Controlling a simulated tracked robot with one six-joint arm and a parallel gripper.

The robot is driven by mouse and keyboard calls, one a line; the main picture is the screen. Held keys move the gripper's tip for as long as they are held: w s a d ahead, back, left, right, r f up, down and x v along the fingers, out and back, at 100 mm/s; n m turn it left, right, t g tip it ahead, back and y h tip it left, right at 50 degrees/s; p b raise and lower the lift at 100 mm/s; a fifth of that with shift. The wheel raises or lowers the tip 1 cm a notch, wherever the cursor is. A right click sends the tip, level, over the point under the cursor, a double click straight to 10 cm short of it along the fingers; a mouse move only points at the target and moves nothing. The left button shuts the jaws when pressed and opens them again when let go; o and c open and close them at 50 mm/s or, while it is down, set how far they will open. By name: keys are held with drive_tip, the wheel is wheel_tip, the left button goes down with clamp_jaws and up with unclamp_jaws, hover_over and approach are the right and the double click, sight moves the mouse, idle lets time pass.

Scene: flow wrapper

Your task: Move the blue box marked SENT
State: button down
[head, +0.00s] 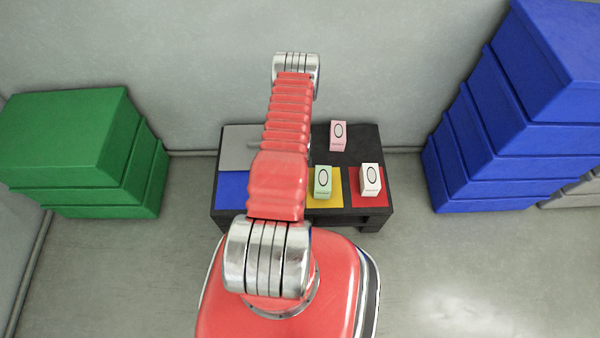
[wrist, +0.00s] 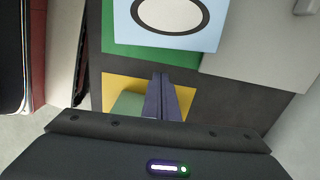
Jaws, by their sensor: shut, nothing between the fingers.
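A light blue box (wrist: 172,18) with a black oval on its top face lies at the top of the wrist view, over a green patch (wrist: 150,54). Its far part is cut off by the picture edge, and I see no word on it. In the head view it does not show; my arm covers the middle of the table. My gripper (wrist: 162,82) is shut and empty, its fingertips just short of the blue box in the picture. I cannot tell the height between them.
On the low black table (head: 350,212) stand a pink box (head: 338,136), a pale green box (head: 323,182) on yellow and a white box (head: 371,180) on red. Green crates (head: 70,140) stand left, blue crates (head: 530,110) right. A grey patch (head: 238,135) lies bare.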

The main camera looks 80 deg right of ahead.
drive_tip(key=shift+w+f, duration=0.25)
drive_tip(key=shift+f, duration=0.2)
drive_tip(key=shift+w+a+r, duration=0.1)
drive_tip(key=shift+w+a, duration=0.15)
drive_tip(key=shift+w, duration=0.6)
drive_tip(key=shift+w+a, duration=0.25)
drive_tip(key=shift+w, duration=0.6)
